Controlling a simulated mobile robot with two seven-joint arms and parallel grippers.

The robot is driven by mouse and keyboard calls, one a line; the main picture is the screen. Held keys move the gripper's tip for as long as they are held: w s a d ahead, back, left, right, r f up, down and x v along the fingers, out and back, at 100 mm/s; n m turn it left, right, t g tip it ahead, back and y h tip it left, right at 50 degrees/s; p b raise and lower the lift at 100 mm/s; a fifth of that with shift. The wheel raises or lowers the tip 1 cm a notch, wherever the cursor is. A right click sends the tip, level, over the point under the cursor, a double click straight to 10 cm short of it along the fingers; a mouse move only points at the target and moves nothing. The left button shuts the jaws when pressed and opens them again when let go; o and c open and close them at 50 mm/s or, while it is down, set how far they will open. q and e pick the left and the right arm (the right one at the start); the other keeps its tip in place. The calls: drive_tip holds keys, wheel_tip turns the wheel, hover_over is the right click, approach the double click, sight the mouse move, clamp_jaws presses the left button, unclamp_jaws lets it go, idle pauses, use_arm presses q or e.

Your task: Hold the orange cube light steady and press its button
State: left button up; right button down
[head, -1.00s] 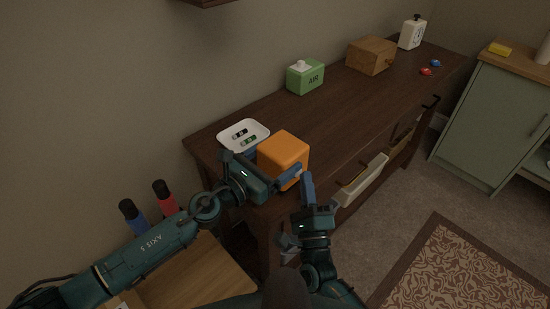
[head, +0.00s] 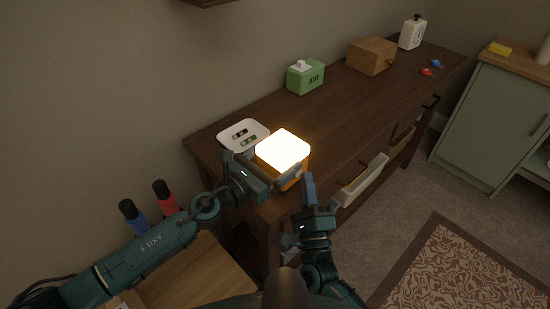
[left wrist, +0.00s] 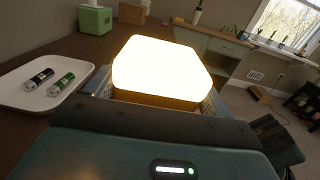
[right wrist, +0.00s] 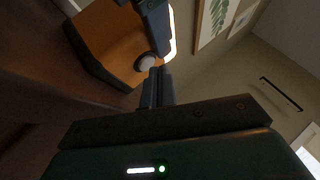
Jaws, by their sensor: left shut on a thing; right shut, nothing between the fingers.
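The orange cube light (head: 284,150) stands at the near left end of the dark wooden sideboard, its top glowing bright white-yellow. It fills the middle of the left wrist view (left wrist: 160,72). My left gripper (head: 272,180) is shut on the cube, with its fingers along the sides. In the right wrist view, the cube's orange face (right wrist: 112,42) carries a round pale button (right wrist: 146,62). My right gripper (head: 308,186) is shut and empty, just in front of that face. Its fingertips (right wrist: 155,80) are close by the button; I cannot tell whether they touch.
A white tray (head: 226,133) with two batteries sits just behind the cube. Farther along the sideboard (head: 335,120) stand a green AIR box (head: 306,77), a wooden box (head: 371,56) and a white dispenser (head: 411,33). The middle of the sideboard top is clear.

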drive_tip(key=shift+d, duration=0.1)
drive_tip(key=s+d, duration=0.4)
drive_tip(key=shift+d, duration=0.2)
idle(0.3)
drive_tip(key=shift+s, duration=0.1)
use_arm(q)
drive_tip(key=o, duration=1)
drive_tip(key=shift+c, duration=0.2)
